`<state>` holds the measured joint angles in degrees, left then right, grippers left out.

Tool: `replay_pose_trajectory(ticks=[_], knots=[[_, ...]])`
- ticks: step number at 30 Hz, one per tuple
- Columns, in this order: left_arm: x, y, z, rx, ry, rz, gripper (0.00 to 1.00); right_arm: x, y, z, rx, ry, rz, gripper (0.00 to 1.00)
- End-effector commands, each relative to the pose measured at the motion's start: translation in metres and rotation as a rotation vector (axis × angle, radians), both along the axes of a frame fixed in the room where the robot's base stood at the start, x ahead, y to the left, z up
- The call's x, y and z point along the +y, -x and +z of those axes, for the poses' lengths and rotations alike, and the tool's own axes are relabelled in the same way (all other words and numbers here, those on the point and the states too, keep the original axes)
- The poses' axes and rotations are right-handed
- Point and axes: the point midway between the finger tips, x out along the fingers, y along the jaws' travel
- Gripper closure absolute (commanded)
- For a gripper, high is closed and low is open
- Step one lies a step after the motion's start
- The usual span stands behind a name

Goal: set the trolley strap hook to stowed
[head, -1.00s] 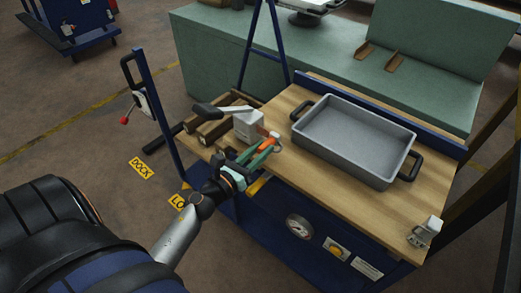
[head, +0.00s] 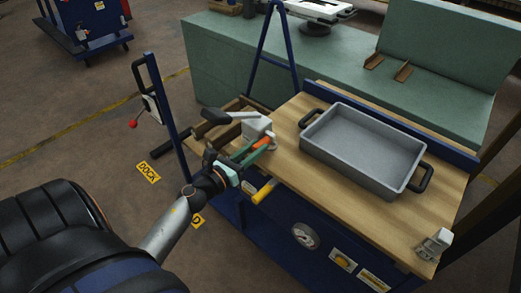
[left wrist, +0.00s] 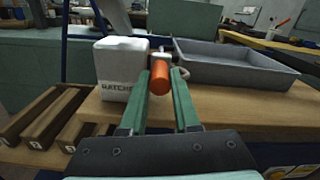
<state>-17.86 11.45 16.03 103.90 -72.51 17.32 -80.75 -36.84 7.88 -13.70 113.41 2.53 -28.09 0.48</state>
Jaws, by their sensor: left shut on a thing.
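The white ratchet box (head: 257,126), with part of the word "RATCHET" legible in the left wrist view (left wrist: 122,68), stands at the table's left end. A lever with a black grip (head: 215,114) sticks out to its left. The orange grip of the strap hook (left wrist: 160,76) sits beside the box, with a grey metal hook (left wrist: 183,73) just behind it. My left gripper (left wrist: 160,88) is shut on the orange grip, its green fingers on both sides. In the head view the left gripper (head: 266,147) is at the box's near side, partly hiding the hook. My right gripper is not in view.
A grey tray (head: 330,152) with black handles stands on the wooden trolley top (head: 283,172), right of the box. A small white fitting (head: 434,243) sits at the near right corner. A blue post (head: 168,115) rises at the left.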

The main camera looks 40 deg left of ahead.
Motion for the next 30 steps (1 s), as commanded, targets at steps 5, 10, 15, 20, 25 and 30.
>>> replay_pose_trajectory(ticks=[5, 10, 15, 20, 25, 30], knots=[[0.006, 0.000, 0.001, 0.001, -0.003, 0.014, 0.68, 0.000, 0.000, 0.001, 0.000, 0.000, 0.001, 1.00], [0.005, 0.000, 0.001, -0.001, -0.003, 0.013, 0.49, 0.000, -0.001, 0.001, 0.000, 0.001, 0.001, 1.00], [0.004, 0.000, 0.001, -0.001, -0.003, 0.010, 0.41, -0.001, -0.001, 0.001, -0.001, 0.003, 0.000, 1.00], [0.003, 0.001, 0.001, 0.000, -0.003, 0.009, 0.41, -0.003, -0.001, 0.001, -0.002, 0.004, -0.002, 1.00], [0.004, 0.014, -0.001, 0.001, -0.003, 0.009, 0.41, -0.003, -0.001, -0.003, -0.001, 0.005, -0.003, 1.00], [0.007, 0.045, -0.003, 0.003, -0.001, 0.011, 0.41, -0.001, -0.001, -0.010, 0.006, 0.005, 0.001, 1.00]])
